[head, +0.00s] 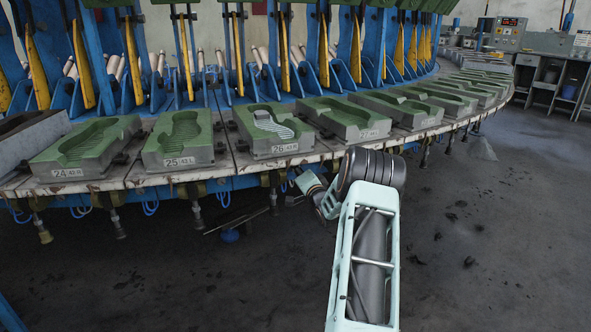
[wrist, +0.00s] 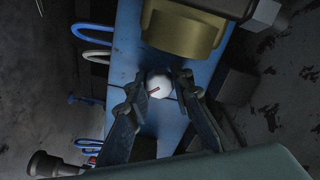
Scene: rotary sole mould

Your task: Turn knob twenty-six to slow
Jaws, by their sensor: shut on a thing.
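The knob (wrist: 157,83) is a small round white knob with a short dark red mark, on a blue panel in the wrist view. My gripper (wrist: 159,88) has its two dark fingers on either side of the knob and is shut on it. The mark runs slantwise in the picture; no scale or "slow" label is readable. In the head view the mould labelled 26 (head: 269,132) sits on the table rim above my arm. The knob and fingertips cannot be made out there, below the rim.
A brass-coloured cylinder (wrist: 181,30) sits close to the knob. Blue hoses (wrist: 93,33) loop to the left in the wrist view. Moulds 25 (head: 180,140) and 27 (head: 345,118) flank mould 26. The floor (head: 480,240) at right is clear.

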